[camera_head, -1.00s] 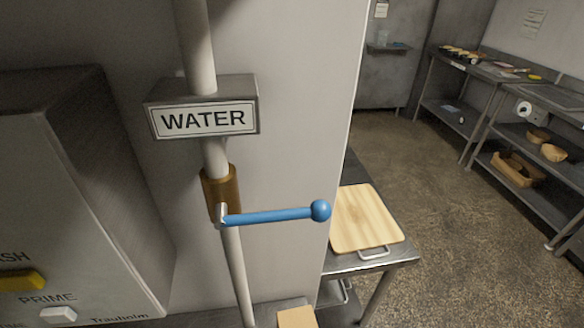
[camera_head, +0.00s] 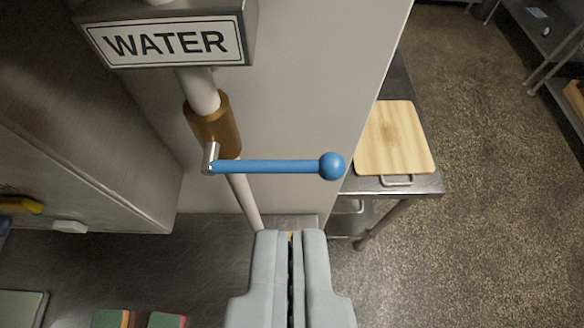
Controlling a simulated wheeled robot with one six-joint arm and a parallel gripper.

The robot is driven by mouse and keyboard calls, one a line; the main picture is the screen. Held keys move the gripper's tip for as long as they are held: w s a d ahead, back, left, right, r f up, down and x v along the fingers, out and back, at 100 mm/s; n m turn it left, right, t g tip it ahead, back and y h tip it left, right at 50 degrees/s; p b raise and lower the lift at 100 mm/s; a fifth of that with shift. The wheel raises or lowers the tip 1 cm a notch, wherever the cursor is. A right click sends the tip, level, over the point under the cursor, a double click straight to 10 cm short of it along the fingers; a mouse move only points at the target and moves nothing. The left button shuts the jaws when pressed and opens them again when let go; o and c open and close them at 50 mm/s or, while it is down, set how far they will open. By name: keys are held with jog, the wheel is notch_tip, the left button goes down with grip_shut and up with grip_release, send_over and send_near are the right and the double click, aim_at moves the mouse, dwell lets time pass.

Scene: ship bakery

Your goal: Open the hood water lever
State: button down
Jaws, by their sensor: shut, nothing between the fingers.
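The blue water lever (camera_head: 270,167) sticks out to the right from a brown valve body (camera_head: 213,124) on a white vertical pipe (camera_head: 243,200). It lies about level, across the pipe, and ends in a round blue ball (camera_head: 332,166). A WATER sign (camera_head: 165,42) is fixed on the pipe above it. My gripper (camera_head: 291,236) is at the bottom middle, its grey fingers shut with nothing between them. It shows below the lever in the picture, apart from it. The lever is fully in view.
A metal box (camera_head: 80,120) stands on the left, with a yellow button (camera_head: 20,204) and a white one (camera_head: 69,227). A wooden board (camera_head: 394,140) lies on a steel table (camera_head: 425,184) at right. Open floor (camera_head: 470,120) lies beyond it.

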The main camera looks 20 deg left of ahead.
jog(key=shift+w+f, duration=0.1)
send_over(289, 170)
jog(key=s, duration=0.3)
notch_tip(289, 170, down, 5)
jog(key=f, duration=0.2)
jog(key=w+f, duration=0.1)
jog(key=shift+d, duration=0.35)
jog(key=shift+w+f, duration=0.1)
jog(key=shift+f, duration=0.55)
